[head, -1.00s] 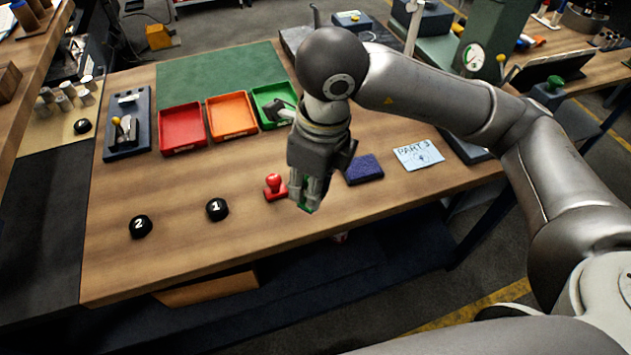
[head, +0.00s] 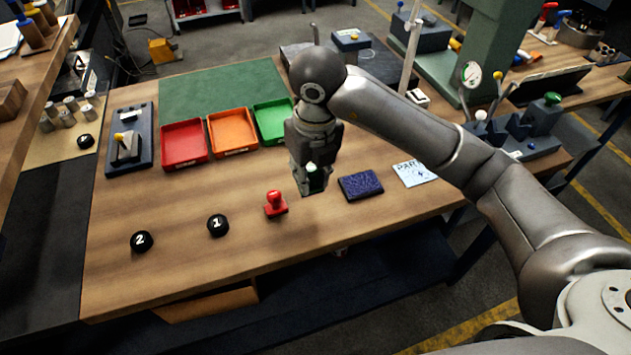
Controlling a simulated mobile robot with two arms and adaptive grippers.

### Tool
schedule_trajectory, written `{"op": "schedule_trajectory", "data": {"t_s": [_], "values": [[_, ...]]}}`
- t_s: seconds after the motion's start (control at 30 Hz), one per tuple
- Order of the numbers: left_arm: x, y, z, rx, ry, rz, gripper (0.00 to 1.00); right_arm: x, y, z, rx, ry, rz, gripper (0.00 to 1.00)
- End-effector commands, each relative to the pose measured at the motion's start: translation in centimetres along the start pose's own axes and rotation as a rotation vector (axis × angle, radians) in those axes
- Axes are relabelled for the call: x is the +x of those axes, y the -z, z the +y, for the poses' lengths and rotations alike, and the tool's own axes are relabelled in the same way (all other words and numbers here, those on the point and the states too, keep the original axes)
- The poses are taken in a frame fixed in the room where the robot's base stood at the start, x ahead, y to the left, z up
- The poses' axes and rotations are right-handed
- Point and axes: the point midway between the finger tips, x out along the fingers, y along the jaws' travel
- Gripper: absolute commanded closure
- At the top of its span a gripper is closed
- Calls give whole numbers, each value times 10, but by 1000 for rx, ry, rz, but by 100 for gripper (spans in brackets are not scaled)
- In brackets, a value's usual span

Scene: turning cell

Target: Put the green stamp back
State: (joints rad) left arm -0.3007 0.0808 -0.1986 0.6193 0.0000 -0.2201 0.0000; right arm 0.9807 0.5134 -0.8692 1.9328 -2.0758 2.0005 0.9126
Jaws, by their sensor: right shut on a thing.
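My right gripper (head: 309,188) is shut on the green stamp (head: 314,179), which shows only partly between the fingers. The gripper points down over the front part of the wooden bench, right of the red stamp (head: 275,204) and left of the dark blue ink pad (head: 361,185). I cannot tell whether the stamp touches the bench top. The red stamp stands upright on the bench. My left gripper is not in view.
Red (head: 184,164), orange (head: 232,151) and green (head: 272,141) trays stand behind, the green one close to my right gripper. Black knobs marked 1 (head: 218,225) and 2 (head: 141,241) lie front left. A paper card (head: 413,173) lies right of the pad. Bare wood lies between.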

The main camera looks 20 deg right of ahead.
Motion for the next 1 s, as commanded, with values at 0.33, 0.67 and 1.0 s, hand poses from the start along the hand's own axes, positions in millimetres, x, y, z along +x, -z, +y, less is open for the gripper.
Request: {"op": "schedule_trajectory", "data": {"t_s": [0.33, 0.67, 1.0], "values": [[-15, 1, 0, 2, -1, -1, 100, 48, -22, -22, -2, 0, 3, 91], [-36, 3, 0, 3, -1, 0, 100, 83, -23, -27, -4, 0, 4, 91], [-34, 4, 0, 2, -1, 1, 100, 90, -23, -27, -5, 0, 0, 91]]}}
